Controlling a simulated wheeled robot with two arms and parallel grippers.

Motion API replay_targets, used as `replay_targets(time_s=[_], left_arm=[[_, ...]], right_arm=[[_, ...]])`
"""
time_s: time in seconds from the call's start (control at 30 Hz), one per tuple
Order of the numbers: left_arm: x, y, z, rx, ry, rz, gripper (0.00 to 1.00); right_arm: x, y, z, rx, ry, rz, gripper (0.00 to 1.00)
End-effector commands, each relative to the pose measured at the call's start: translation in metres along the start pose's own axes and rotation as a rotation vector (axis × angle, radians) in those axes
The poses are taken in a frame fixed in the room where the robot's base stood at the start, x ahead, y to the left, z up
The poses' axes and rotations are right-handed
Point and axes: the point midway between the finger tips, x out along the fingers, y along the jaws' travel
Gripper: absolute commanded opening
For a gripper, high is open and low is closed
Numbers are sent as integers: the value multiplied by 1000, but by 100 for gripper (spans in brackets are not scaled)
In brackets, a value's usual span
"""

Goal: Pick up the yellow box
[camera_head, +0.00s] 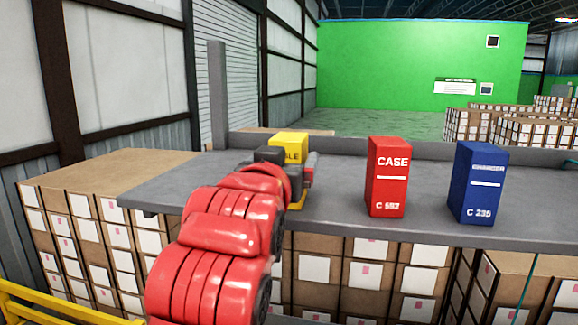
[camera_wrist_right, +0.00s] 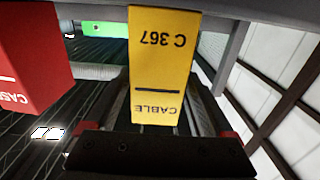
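The yellow box (camera_head: 289,141), marked CABLE, is upright on the grey shelf (camera_head: 340,178), left of the red box. In the head view my right gripper (camera_head: 287,163) is in front of it and hides most of it. In the right wrist view the yellow box (camera_wrist_right: 163,65) appears upside down in the middle, between the two dark fingers of my right gripper (camera_wrist_right: 160,100). The fingers lie close along both sides of the box. I cannot tell whether they touch it. My left gripper is not in view.
A red CASE box (camera_head: 388,177) and a blue box (camera_head: 478,182) stand to the right on the shelf, with gaps between. The red box also shows in the right wrist view (camera_wrist_right: 30,60). Cartons (camera_head: 130,240) are stacked below. A grey post (camera_head: 218,95) rises at back left.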

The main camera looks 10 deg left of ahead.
Motion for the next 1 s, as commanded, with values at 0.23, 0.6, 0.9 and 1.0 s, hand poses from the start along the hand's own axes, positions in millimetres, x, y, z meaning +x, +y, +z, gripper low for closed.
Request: replay_targets(time_s=[0.23, 0.6, 0.9, 1.0], left_arm=[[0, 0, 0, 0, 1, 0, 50], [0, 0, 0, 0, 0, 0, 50], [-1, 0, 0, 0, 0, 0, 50], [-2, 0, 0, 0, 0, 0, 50]], right_arm=[[1, 1, 1, -1, -1, 2, 40], [1, 0, 2, -3, -5, 1, 0], [6, 3, -4, -4, -5, 3, 0], [10, 5, -10, -3, -4, 3, 0]])
